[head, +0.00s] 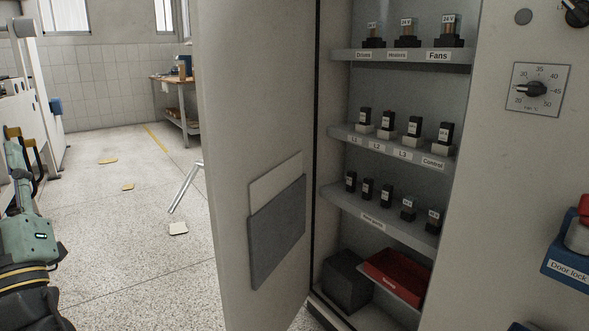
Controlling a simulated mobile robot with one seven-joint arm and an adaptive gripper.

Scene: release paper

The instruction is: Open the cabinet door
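The cabinet door (255,130) stands wide open in the head view, swung out to the left of the cabinet opening. Its inner face shows, with a grey document pocket (277,232) holding a pale sheet (275,184). The cabinet (500,140) is on the right, with its shelves exposed. A teal and black part of my arm shows at the lower left, apart from the door. I cannot make out my gripper's fingers. The door's outer face and any handle on it are hidden.
Shelves hold several small labelled relays and fuses. A red tray (398,278) and dark box (347,280) sit at the bottom. A dial (536,89) and blue door-lock holder (570,252) are on the right. A workbench (178,85) stands behind.

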